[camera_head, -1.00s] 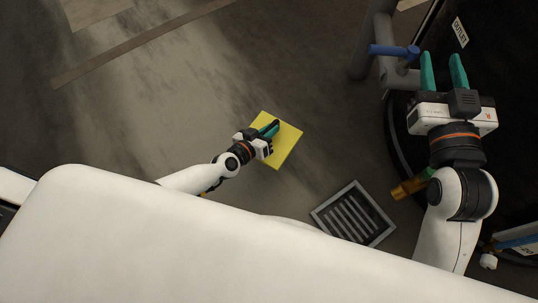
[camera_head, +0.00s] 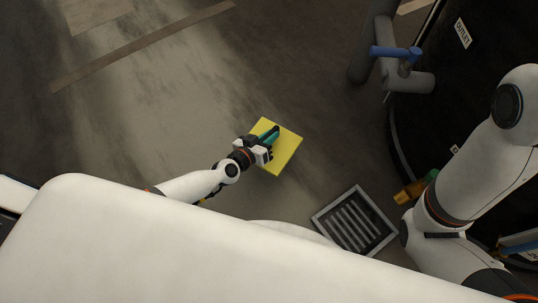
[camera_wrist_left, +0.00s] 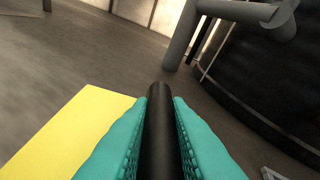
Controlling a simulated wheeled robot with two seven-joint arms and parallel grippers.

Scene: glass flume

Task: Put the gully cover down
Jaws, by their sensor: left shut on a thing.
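The gully cover is a flat yellow square (camera_head: 287,150), seen from above near the middle of the head view. My left gripper (camera_head: 270,136) is over its left part, with the teal fingers shut on a black bar-shaped handle (camera_wrist_left: 160,130) that shows in the left wrist view. The yellow plate also shows in the left wrist view (camera_wrist_left: 70,130), below and left of the fingers. I cannot tell whether it touches the floor. The gully (camera_head: 354,220) is a square grey frame with slats, to the lower right of the cover. My right gripper is out of view; only its arm shows.
A grey pipe with a blue handle (camera_head: 390,51) stands at the upper right, beside a large dark round tank (camera_head: 470,90) labelled OUTLET. A brass fitting (camera_head: 410,190) juts out near the gully. The floor left of and above the cover is clear.

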